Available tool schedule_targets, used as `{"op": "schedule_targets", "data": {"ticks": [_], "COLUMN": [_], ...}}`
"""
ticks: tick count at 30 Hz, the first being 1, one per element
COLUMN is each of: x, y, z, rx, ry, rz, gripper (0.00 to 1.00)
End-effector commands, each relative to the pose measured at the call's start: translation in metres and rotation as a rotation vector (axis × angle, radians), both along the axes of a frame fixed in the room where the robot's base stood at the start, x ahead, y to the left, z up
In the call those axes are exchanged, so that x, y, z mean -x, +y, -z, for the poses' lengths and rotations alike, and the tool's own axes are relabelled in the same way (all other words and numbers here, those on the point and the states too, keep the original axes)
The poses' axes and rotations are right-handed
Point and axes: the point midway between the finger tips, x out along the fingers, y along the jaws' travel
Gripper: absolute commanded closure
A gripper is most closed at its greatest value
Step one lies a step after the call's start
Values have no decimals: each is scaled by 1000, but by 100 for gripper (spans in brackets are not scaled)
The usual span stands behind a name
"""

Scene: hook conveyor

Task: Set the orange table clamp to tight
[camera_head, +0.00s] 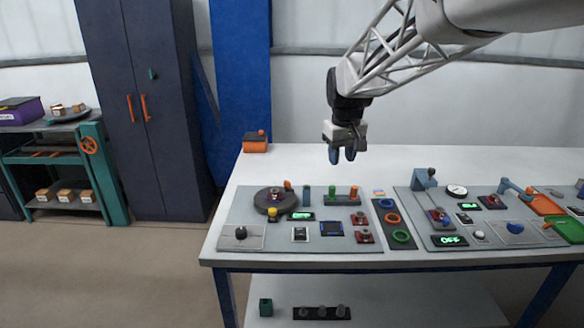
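My gripper (342,156) hangs above the back middle of the white table, pointing down. Its two blue fingertips are a little apart with nothing between them. An orange block with a dark top and a small orange knob (256,143) sits at the table's back left corner, to the left of my gripper and well apart from it. It may be the orange table clamp, but it is too small to be sure. An orange handwheel (89,145) is on the teal bench (117,184) at the far left. No tight or loose marking is readable.
Panels of knobs, switches and lit displays cover the table's front half. A dark round turntable (268,205) with things on it is at left, and orange and green trays (545,205) are at right. The white table top (420,160) behind the panels is mostly clear.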

Motion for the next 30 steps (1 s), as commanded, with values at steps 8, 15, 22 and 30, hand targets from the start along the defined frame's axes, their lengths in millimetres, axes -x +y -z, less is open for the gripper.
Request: {"op": "schedule_targets", "data": {"ticks": [8,15,22,30], "x": [-67,-121,-171,-227], "y": [20,39,58,82], "z": [17,37,60,94], "rx": [7,12,17,21], "ry": [19,37,51,68], "rz": [-66,-123,-177,-242], "gripper": [62,62,62,62]}}
